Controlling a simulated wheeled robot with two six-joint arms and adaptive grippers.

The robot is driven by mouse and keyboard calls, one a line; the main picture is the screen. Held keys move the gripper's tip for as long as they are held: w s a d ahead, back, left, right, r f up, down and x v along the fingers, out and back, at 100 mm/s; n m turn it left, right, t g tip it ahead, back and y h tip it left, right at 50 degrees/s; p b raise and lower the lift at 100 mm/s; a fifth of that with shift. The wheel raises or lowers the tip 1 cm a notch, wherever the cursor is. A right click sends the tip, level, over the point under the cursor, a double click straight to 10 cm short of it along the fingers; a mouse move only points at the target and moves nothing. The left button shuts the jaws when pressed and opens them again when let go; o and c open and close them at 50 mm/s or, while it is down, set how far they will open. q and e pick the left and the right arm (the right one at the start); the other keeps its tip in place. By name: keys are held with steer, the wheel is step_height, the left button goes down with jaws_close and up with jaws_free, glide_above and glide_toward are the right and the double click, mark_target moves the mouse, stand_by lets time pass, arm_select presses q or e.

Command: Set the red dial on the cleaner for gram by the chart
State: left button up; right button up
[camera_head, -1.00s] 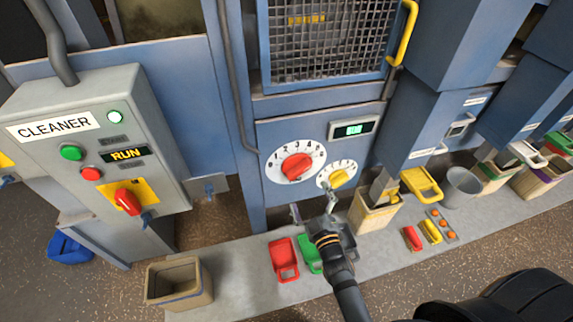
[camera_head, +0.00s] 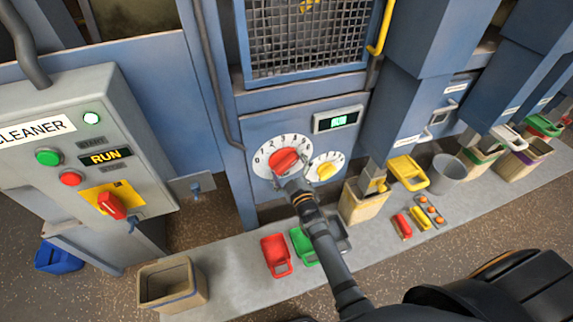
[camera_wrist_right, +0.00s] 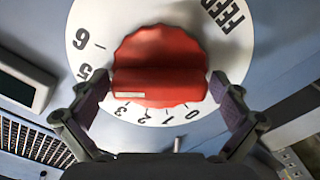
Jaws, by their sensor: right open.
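The red dial (camera_head: 284,160) sits on a white numbered disc (camera_head: 263,158) on the blue machine front. In the right wrist view the dial (camera_wrist_right: 160,60) has a raised bar with a short pale mark near its left end, and the disc carries part of the word FEED. My right gripper (camera_head: 288,180) is at the dial in the head view. In the wrist view its open fingers (camera_wrist_right: 160,88) stand on either side of the dial's bar; I cannot tell whether they touch it. The number at the pale mark is unclear. No chart is readable. My left gripper is out of view.
A smaller yellow dial (camera_head: 325,169) is just right of the red one, below a green-lit display (camera_head: 338,120). The grey CLEANER box (camera_head: 90,150) at left has a red switch (camera_head: 112,205). Red and green scoops and a beige bin (camera_head: 172,283) are on the floor strip below.

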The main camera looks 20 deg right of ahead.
steer(key=shift+c, duration=0.4)
steer(key=c, duration=0.9)
steer(key=shift+f+n+b, duration=0.1)
steer(key=shift+n+b, duration=0.45)
steer(key=shift+n, duration=1.95)
steer(key=shift+r, duration=0.2)
steer(key=o, duration=1)
